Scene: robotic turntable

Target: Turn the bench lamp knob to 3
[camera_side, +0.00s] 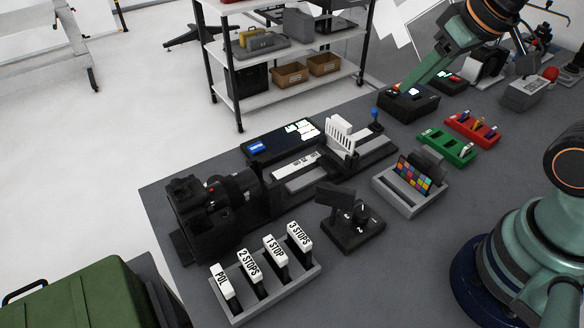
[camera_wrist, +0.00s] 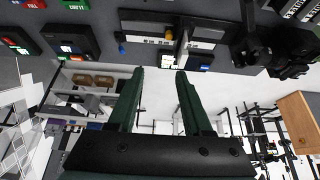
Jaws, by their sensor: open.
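The bench lamp (camera_side: 333,196) is a small black panel on a dark base, near the middle of the bench in the side view. Its black knob (camera_side: 360,212) stands upright on the base, with small white marks around it; the setting is too small to read. My gripper (camera_side: 402,88) is at the upper right, far from the knob, with its green fingers above or beside a black box with small lit screens. In the wrist view my gripper (camera_wrist: 160,72) shows two green fingers spread apart with nothing between them. I cannot make out the knob in the wrist view.
A camera (camera_side: 215,205) on a rail stands left of the lamp. A grey filter rack (camera_side: 300,279) with labelled white tabs is in front. A grey tray (camera_side: 408,200) with a colour chart is on the right, and green (camera_side: 447,148) and red (camera_side: 472,128) trays are behind it.

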